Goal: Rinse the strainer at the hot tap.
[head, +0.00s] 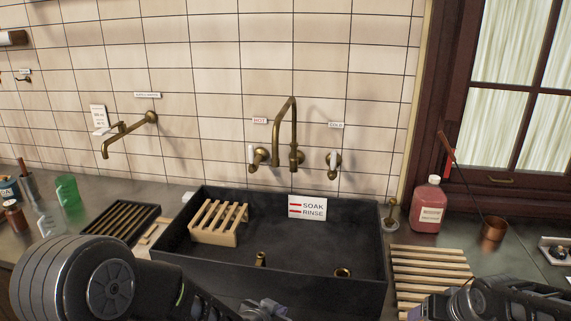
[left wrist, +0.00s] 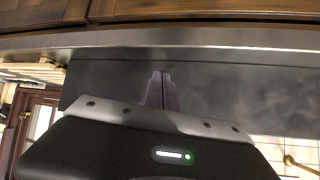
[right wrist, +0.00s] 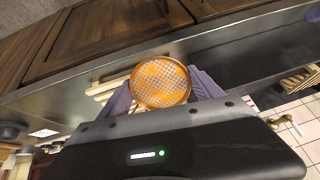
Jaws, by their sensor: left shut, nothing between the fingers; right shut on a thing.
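The strainer (right wrist: 160,83), a round orange-copper mesh disc, is held between the fingers of my right gripper (right wrist: 165,90) in the right wrist view. I cannot make it out in the head view. My left gripper (head: 262,310) is shut and empty at the front edge of the sink; its purple fingers (left wrist: 162,90) are pressed together in the left wrist view. The hot tap handle (head: 252,156), brass and white, is on the tiled wall under the red HOT label (head: 260,121), left of the curved brass spout (head: 292,108). No water shows at the spout.
The black sink (head: 300,265) holds a wooden slatted rack (head: 219,220) and a SOAK/RINSE sign (head: 307,207). A cold handle (head: 333,161) is to the right. Another spout (head: 120,140) is at left. A pink bottle (head: 428,205), copper cup (head: 493,229) and slatted board (head: 428,262) stand right.

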